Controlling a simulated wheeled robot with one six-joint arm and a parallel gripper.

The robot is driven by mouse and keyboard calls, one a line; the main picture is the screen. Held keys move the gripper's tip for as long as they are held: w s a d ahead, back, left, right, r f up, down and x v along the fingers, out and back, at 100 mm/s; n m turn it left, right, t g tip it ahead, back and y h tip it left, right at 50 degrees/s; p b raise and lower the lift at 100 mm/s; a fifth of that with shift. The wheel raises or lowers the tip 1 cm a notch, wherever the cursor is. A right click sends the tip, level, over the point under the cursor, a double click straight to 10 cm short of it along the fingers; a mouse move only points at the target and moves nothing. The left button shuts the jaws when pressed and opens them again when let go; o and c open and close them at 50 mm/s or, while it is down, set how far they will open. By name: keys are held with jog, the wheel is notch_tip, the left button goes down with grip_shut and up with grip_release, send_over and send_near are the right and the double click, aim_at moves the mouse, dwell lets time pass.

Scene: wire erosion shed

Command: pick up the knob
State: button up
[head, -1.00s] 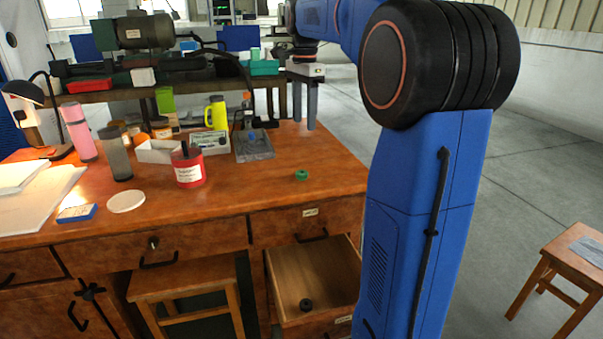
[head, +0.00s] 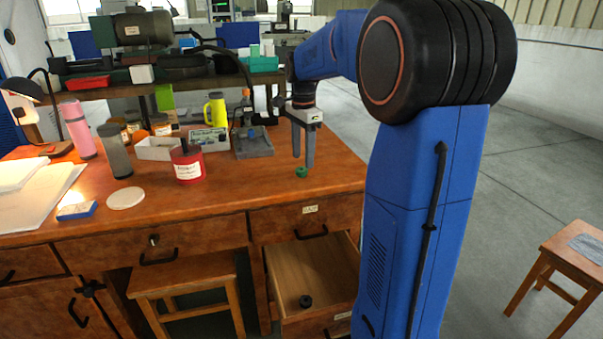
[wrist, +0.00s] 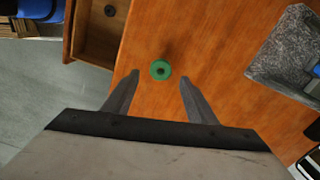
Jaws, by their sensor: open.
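A small green round knob (head: 301,172) with a dark centre lies on the orange-brown desk top near its right front part. In the wrist view the knob (wrist: 160,70) appears between and slightly beyond the fingertips. My gripper (head: 303,162) points down over the knob with its two grey fingers apart and nothing held. In the wrist view my gripper (wrist: 159,79) is open, one finger on each side of the knob. I cannot tell the exact height of the tips.
The open drawer (head: 284,263) below holds a dark round piece (head: 305,301). A grey tray (head: 252,143) stands behind left of the knob, and a red pot (head: 187,165) farther left. The desk around the knob is clear.

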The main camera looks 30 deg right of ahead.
aim_at(302, 172)
jog(key=shift+a+f, duration=0.2)
jog(key=shift+f, duration=1.95)
jog(key=c, duration=1.1)
jog(key=shift+r, duration=0.1)
jog(key=shift+c, duration=0.2)
